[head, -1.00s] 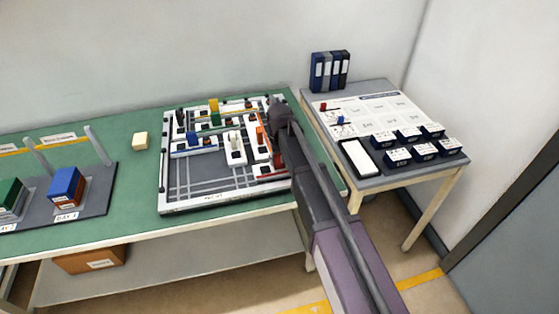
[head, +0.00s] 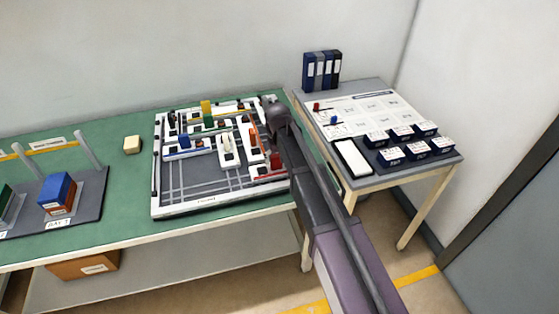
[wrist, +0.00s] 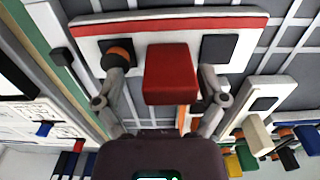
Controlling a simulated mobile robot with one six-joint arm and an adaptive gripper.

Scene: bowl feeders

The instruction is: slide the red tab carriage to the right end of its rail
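The red tab (wrist: 170,73) stands up from a white carriage with a red stripe (wrist: 228,22). In the wrist view the tab is at the upper middle, between the two fingers of my gripper (wrist: 163,68). The fingers are spread wider than the tab. A clear gap shows on its left side; the right finger is close, and I cannot tell if it touches. In the head view the red tab (head: 275,160) is at the right front of the white-framed rail board (head: 180,209). My arm and gripper cover part of the board's right side there, and the fingertips are hidden.
Orange, white, blue, green and yellow tabs stand on other carriages nearby, the orange one (head: 253,136) just behind. A side table (head: 377,180) with dark boxes (head: 403,144) and a sheet stands right. A cream block (head: 132,144) lies left of the board.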

